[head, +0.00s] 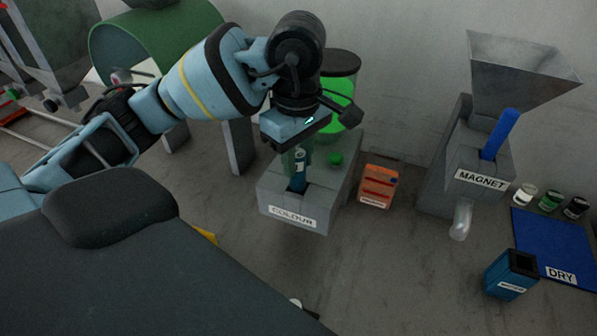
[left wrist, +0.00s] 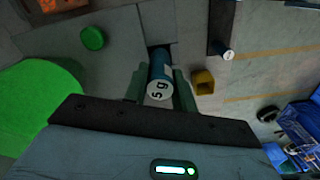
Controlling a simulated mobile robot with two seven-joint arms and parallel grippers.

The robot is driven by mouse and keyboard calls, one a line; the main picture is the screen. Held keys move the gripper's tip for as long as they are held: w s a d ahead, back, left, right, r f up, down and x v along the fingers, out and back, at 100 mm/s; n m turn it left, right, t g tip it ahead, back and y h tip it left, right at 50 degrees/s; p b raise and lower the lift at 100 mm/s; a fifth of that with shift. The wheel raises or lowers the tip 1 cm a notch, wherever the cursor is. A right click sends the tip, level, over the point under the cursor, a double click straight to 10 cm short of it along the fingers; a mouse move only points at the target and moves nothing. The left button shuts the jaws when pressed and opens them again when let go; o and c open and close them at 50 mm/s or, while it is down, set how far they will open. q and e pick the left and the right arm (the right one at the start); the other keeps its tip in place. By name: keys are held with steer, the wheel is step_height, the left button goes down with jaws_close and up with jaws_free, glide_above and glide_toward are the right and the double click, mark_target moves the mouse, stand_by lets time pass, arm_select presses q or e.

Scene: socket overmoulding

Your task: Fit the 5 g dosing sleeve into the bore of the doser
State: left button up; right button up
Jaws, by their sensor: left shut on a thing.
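The 5 g dosing sleeve (left wrist: 160,78) is a blue cylinder with a white end marked "5 g". My left gripper (head: 297,160) is shut on the sleeve, with one finger on each side of it in the left wrist view. The doser (head: 292,211) is a grey block labelled COLOUR. The sleeve also shows in the head view (head: 298,184), upright, with its lower end at the dark opening in the doser's top. How deep it sits in the bore cannot be told. My right gripper is not in view.
A green-filled hopper (head: 341,95) and a green knob (head: 336,159) stand on the doser behind the gripper. An orange box (head: 378,186) is to its right. Further right are the MAGNET unit (head: 482,180), a blue bin (head: 511,274) and a blue DRY mat (head: 550,245).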

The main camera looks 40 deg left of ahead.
mark_target(298, 174)
arm_select(q)
steer(key=shift+f, duration=1.9)
steer(key=shift+f, duration=0.2)
steer(key=o, duration=1)
steer(key=shift+r, duration=0.1)
steer(key=shift+o, duration=0.2)
